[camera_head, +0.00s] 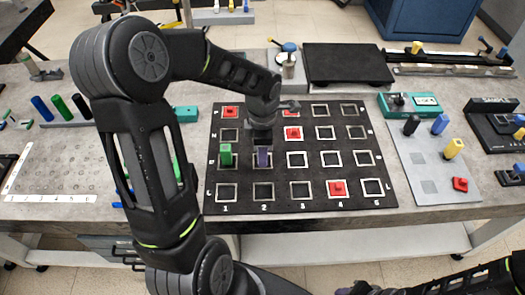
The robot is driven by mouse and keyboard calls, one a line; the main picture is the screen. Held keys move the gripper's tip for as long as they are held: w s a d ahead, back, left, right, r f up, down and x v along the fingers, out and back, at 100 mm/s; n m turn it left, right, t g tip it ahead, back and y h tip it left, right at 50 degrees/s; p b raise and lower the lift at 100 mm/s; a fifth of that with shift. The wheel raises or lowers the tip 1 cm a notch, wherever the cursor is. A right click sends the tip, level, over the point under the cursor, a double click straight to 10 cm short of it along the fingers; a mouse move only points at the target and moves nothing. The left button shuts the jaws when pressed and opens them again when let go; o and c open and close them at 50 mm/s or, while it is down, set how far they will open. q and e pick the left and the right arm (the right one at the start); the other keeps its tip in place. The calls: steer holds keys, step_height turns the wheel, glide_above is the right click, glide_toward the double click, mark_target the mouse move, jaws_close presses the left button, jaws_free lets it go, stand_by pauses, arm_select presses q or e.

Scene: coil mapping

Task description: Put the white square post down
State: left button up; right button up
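My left gripper (263,118) hangs over the black grid board (245,204), near column 2. Its fingers are mostly hidden behind the wrist, so I cannot tell whether they are open or shut. A dark purple post (263,158) stands upright just below it; I cannot tell whether they touch. I cannot make out a white square post anywhere; it may be hidden behind the arm. My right arm (430,287) lies along the bottom right edge, and its fingers cannot be made out.
On the board, a green post (225,153) stands left of the purple one. Red blocks sit in other cells, one (337,188) in column 4. A grey plate (424,170) at right holds several coloured pieces. A black platform (346,65) lies behind. The board's right cells look empty.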

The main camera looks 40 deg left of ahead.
arm_select(q)
steer(key=shift+o, duration=1)
steer(key=shift+r, duration=0.1)
steer(key=shift+r+p, duration=0.2)
steer(key=shift+p, duration=0.1)
step_height(320, 180, up, 12)
steer(key=shift+f+b, duration=0.15)
steer(key=shift+b, duration=0.45)
